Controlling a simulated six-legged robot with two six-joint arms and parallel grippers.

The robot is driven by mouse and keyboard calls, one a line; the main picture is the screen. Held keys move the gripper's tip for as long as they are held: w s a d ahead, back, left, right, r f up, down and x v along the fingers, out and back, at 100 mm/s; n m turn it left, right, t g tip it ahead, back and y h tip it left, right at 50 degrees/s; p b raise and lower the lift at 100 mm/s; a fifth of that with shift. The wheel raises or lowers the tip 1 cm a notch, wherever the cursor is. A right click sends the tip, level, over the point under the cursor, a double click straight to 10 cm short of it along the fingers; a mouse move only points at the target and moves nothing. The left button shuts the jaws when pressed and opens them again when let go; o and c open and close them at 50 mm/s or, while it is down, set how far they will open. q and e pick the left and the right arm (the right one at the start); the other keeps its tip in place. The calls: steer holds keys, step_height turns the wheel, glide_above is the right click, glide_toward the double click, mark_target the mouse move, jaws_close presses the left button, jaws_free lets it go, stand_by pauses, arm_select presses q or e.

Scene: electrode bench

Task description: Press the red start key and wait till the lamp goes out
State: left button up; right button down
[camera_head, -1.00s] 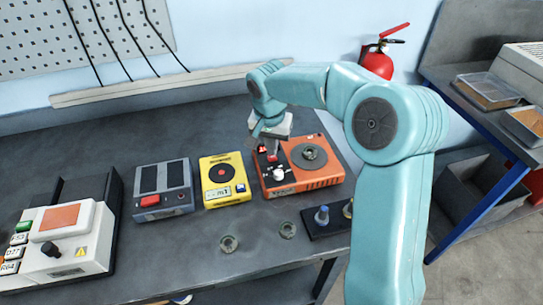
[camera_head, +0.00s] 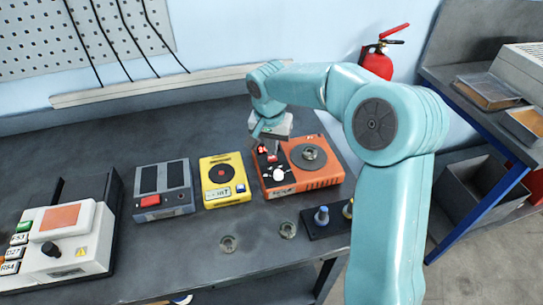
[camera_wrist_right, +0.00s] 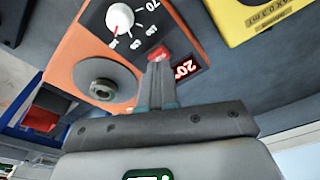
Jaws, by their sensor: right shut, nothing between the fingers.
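The orange unit (camera_head: 318,177) stands on the dark bench below my right gripper. Its black panel has a white knob (camera_head: 278,175) and a small display with lit red digits (camera_head: 262,149); the right wrist view shows the digits (camera_wrist_right: 186,67) as about 20. My right gripper (camera_head: 272,158) is shut and empty, pointing down at the panel. In the right wrist view its fingertips (camera_wrist_right: 160,66) are at the red start key (camera_wrist_right: 158,53), partly covering it. I cannot tell whether the key is pressed down. I cannot make out a separate lamp. My left gripper is not in view.
A yellow unit (camera_head: 221,182) and a grey unit with a red key (camera_head: 163,190) stand to the left. Metal rings (camera_head: 229,244) and a dark block with pegs (camera_head: 326,222) lie in front. A white box (camera_head: 72,240) is at the far left.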

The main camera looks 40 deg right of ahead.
mark_target(272, 158)
steer(key=shift+f+b, duration=0.75)
steer(key=shift+f, duration=0.2)
stand_by(0.7)
steer(key=shift+r, duration=0.2)
step_height(272, 158, up, 6)
steer(key=p, duration=0.4)
steer(key=shift+p, duration=0.4)
steer(key=shift+f, duration=0.1)
stand_by(0.4)
